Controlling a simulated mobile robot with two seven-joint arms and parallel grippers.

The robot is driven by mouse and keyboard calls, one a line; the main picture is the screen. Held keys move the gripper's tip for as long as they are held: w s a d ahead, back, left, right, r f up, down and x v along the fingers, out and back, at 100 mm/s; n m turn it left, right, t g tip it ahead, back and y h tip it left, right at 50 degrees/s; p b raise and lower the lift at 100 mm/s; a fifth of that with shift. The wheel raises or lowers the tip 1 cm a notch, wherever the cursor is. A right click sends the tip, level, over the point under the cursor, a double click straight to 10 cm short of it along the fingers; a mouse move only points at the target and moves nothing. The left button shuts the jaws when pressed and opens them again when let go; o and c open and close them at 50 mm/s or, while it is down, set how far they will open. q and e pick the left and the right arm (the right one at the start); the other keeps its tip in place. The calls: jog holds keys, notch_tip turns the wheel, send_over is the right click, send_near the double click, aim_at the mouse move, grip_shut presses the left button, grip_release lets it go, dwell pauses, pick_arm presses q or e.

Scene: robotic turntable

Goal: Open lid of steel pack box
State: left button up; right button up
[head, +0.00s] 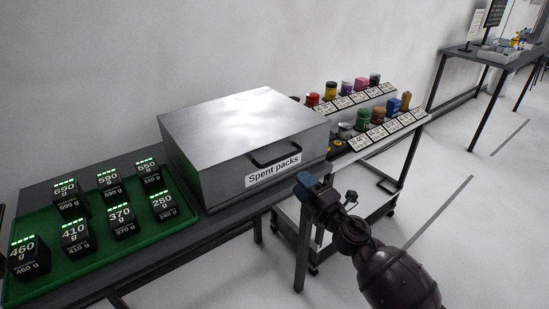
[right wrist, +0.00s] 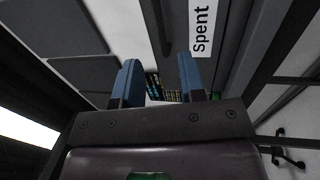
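The steel pack box (head: 240,140) stands on the dark table, its lid closed. A black handle (head: 274,155) and a white "Spent packs" label (head: 273,170) are on its front. My right gripper (head: 306,184) is in front of the box, just right of the label, apart from the handle. In the right wrist view its two blue fingers (right wrist: 157,80) are spread with nothing held between them. The label (right wrist: 203,28) shows beyond the fingers at the top. My left gripper is not in view.
A green tray (head: 110,253) with several numbered black packs (head: 75,236) lies left of the box. A cart (head: 385,165) with tiered shelves of coloured containers stands to the right. Another table (head: 495,58) is at the far right. The floor at right is clear.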

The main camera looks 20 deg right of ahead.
aim_at(279, 159)
jog(key=x, duration=1)
jog(key=shift+w, duration=0.2)
grip_shut()
